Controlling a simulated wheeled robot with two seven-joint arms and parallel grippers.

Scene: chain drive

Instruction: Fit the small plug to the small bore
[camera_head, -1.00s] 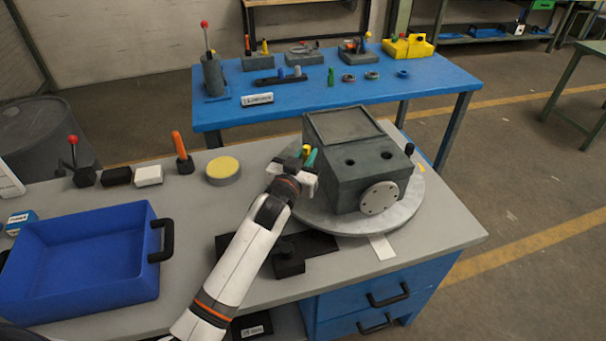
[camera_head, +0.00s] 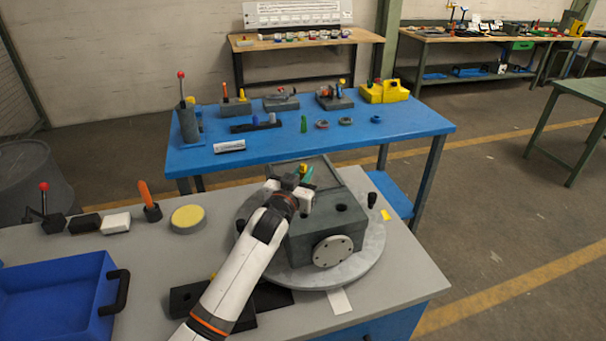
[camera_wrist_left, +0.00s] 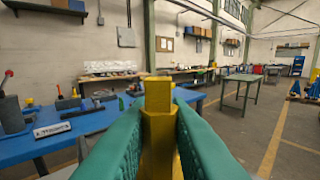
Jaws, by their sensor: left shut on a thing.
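My left gripper (camera_head: 305,180) is shut on a yellow plug (camera_head: 303,168), its green fingers on either side. The left wrist view shows the yellow plug (camera_wrist_left: 158,125) upright between the green fingers. The gripper is over the dark grey housing (camera_head: 305,243), which sits on a round plate. One dark round bore (camera_head: 341,208) shows on the housing's sloped face, right of the gripper. The gripper and arm cover the left part of that face, hiding the other bore. The plug looks apart from the visible bore. My right gripper is out of view.
The round grey plate (camera_head: 365,262) fills the bench's right part. A blue tray (camera_head: 55,300) stands at left. A blue table (camera_head: 290,145) with several parts stands beyond.

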